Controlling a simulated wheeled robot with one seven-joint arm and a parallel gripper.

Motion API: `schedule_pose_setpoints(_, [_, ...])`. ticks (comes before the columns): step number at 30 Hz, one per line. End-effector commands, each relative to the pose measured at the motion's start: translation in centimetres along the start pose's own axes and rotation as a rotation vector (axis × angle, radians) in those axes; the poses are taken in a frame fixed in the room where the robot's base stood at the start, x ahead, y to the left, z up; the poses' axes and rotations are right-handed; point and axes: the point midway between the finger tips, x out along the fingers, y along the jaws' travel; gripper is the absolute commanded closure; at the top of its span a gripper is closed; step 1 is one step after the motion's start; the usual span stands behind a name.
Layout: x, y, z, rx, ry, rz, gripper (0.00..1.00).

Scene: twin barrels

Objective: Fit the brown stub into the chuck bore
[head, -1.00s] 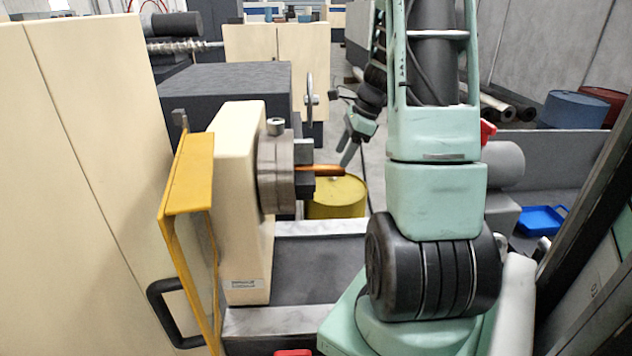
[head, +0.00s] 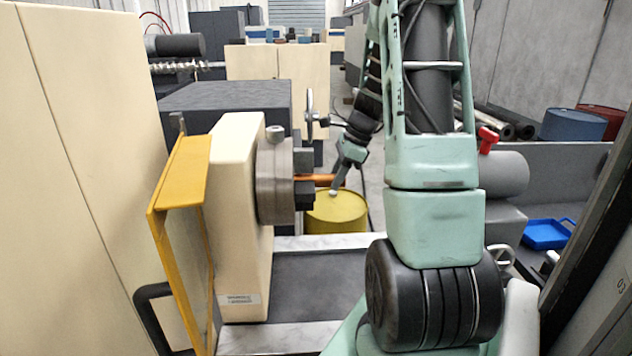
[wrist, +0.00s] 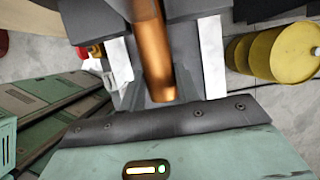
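The brown stub (head: 318,180) is a copper-coloured rod lying level, its left end at the jaws of the grey chuck (head: 274,180). How deep it sits in the bore is hidden. My gripper (head: 335,192) is at the stub's right end, with a pale fingertip just below it in the head view. In the wrist view the stub (wrist: 152,45) runs from the chuck jaws (wrist: 187,9) at the top down to close by my palm. I cannot make out whether both fingers touch the stub.
A yellow barrel (head: 338,214) stands behind the lathe bed (head: 300,290). The cream headstock (head: 235,250) and a yellow-framed guard (head: 185,180) are left of the chuck. A blue tray (head: 546,234) lies at the right. The bed below the stub is clear.

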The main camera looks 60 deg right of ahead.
Motion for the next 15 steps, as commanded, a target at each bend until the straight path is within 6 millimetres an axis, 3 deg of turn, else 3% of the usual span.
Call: schedule_pose_setpoints(15, [-0.11, -0.04, 0.09, -0.001, 0.013, -0.001, 1.00])
